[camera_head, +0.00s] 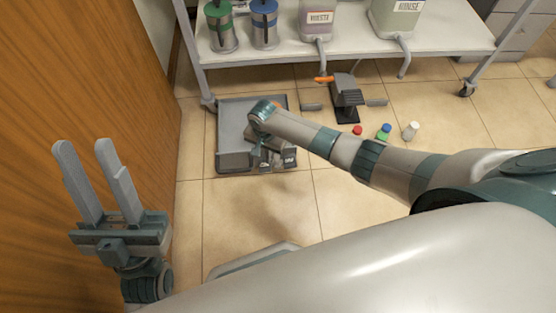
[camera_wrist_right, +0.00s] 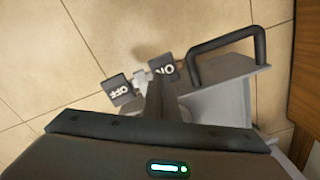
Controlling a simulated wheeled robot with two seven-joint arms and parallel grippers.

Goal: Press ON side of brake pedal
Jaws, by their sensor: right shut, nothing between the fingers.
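The brake pedal unit (camera_head: 234,160) is a grey floor device in the head view, with two small dark labelled pads at its front right. In the right wrist view the white-lettered ON pad (camera_wrist_right: 163,68) is right of the OFF pad (camera_wrist_right: 117,89), with a light link between them. My right gripper (camera_wrist_right: 154,90) is shut and empty; its narrow dark fingers point at the ON pad and overlap its lower edge. I cannot tell whether they touch. My left gripper (camera_head: 82,146) is open and empty at the left, away from the pedal.
A black handle (camera_wrist_right: 228,43) rises from the unit beside the ON pad. A wooden panel (camera_head: 75,60) stands close on the left. A white shelf cart (camera_head: 340,48) with containers is behind. A grey device (camera_head: 345,97) and small coloured caps (camera_head: 383,132) lie on the tiled floor.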

